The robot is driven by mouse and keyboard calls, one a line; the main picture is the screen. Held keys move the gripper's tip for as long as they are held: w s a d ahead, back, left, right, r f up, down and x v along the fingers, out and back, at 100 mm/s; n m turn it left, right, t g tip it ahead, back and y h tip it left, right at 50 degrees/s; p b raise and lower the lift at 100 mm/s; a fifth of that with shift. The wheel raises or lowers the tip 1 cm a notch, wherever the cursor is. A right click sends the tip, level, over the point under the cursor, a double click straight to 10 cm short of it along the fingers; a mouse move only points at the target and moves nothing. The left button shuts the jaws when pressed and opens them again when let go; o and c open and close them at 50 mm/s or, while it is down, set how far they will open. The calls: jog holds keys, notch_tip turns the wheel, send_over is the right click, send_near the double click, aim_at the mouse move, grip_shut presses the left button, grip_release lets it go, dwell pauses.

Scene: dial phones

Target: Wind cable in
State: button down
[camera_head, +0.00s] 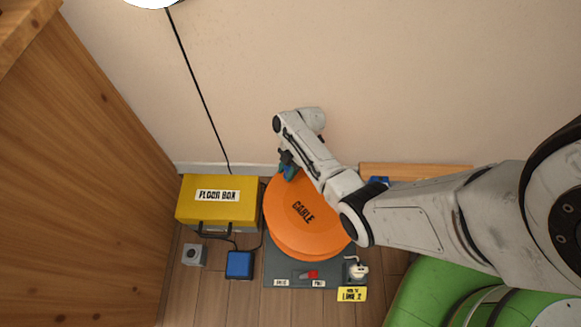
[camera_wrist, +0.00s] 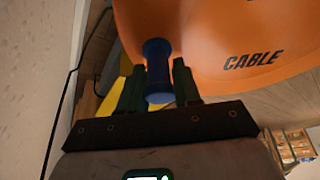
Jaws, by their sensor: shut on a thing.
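The orange cable reel (camera_head: 310,235), a round disc marked CABLE, lies over a grey base (camera_head: 287,268) on the floor. In the wrist view the reel (camera_wrist: 215,35) fills the top right. A blue crank handle (camera_wrist: 157,70) stands out from the reel's face. My gripper (camera_wrist: 158,85) is shut on this handle, one finger on each side of it. In the head view my gripper (camera_head: 287,166) is at the reel's upper left edge, close to the wall. My arm covers part of the reel's right side there.
A yellow FLOOR BOX (camera_head: 218,213) stands left of the reel. A blue box (camera_head: 240,265) and a grey box (camera_head: 194,254) sit below it. A red lever (camera_head: 311,274) and a white plug-like item (camera_head: 356,268) are at the base's front. A wooden cabinet (camera_head: 80,150) bounds the left.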

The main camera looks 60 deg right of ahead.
dwell(0.4)
jog(key=c, duration=1)
grip_release()
jog(key=shift+o, duration=0.2)
jog(key=shift+r, duration=0.1)
jog(key=shift+r+p, duration=0.35)
notch_tip(320, 180, up, 3)
jog(key=shift+f+p, duration=0.1)
jog(key=shift+p, duration=0.75)
jog(key=s+a+r+p, duration=0.3)
jog(key=s+r+p, duration=0.5)
jog(key=s, duration=0.5)
jog(key=shift+s+a+r, duration=0.25)
jog(key=shift+a+r, duration=0.15)
jog(key=shift+r, duration=0.25)
